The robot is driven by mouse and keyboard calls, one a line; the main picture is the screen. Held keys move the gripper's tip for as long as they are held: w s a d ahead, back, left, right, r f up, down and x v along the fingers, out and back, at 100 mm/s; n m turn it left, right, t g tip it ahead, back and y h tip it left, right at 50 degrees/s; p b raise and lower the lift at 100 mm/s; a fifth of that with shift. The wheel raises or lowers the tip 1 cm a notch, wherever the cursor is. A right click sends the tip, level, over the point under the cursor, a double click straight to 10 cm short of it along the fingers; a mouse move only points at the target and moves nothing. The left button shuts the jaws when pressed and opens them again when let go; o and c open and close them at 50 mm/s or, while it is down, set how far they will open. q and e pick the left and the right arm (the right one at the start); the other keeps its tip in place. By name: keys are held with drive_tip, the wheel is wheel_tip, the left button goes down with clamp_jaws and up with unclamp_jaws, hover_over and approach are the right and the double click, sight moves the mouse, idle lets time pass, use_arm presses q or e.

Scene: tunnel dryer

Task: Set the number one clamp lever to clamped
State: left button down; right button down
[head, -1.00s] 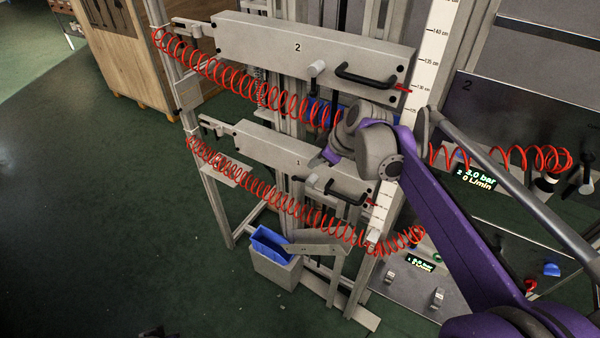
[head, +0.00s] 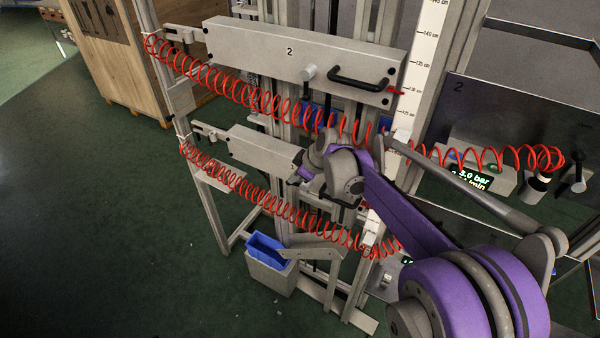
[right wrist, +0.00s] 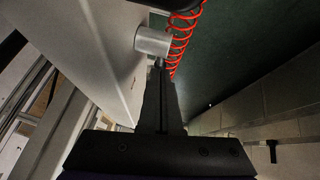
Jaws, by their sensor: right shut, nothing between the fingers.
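The lower grey beam (head: 255,143) is number one; its number is hidden now behind my right arm. Its clamp lever is hidden in the head view. In the right wrist view a short silver cylinder (right wrist: 152,41), apparently the lever's hub, sticks out from the beam's face. My right gripper (head: 297,174) is in front of the right part of this beam. In the right wrist view its shut, empty fingers (right wrist: 159,66) end close by the silver cylinder; I cannot tell whether they touch. The lever's position cannot be read. My left gripper is not in view.
The upper beam, number two (head: 240,45), has its own lever hub (head: 308,72) and a black handle (head: 360,82). Red coiled hoses (head: 265,205) hang along both beams. A blue bin (head: 266,250) stands below. Open green floor lies to the left.

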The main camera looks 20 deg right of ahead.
drive_tip(key=shift+w+f, duration=0.1)
drive_tip(key=shift+f, duration=0.1)
drive_tip(key=shift+w+a+f+g+h, duration=0.2)
drive_tip(key=shift+g+h, duration=0.3)
drive_tip(key=shift+g, duration=0.2)
idle(0.4)
wheel_tip(320, 180, down, 4)
drive_tip(key=g+h, duration=0.3)
drive_tip(key=g, duration=0.1)
drive_tip(key=g+h, duration=0.2)
drive_tip(key=shift+f+n+h, duration=0.25)
drive_tip(key=shift+n+h, duration=0.05)
drive_tip(key=shift+n, duration=0.1)
idle(0.3)
drive_tip(key=shift+f+g, duration=0.15)
drive_tip(key=shift+g, duration=0.15)
idle(2.2)
